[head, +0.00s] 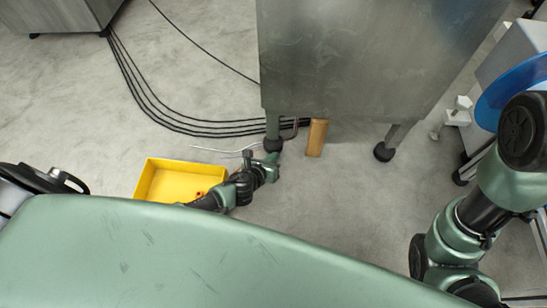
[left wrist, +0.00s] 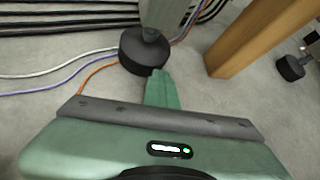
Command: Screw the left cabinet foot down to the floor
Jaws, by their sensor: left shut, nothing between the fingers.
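The grey metal cabinet (head: 370,60) stands at the top of the head view. Its left foot (head: 274,145) is a round black pad on a short stem under the front left corner. The foot also shows in the left wrist view (left wrist: 143,50). My left gripper (head: 272,165) is low over the floor just in front of this foot. In the left wrist view its green fingers (left wrist: 162,88) are together, empty, with tips close to the pad's near side. I cannot tell whether they touch it, or whether the pad meets the floor. My right gripper is out of view.
A wooden block (head: 317,137) stands under the cabinet edge, right of the left foot. The right foot (head: 384,151) is further right. A yellow bin (head: 148,178) holding small reddish items sits left of my gripper. Black cables (head: 150,108) and thin wires (left wrist: 60,70) run along the floor.

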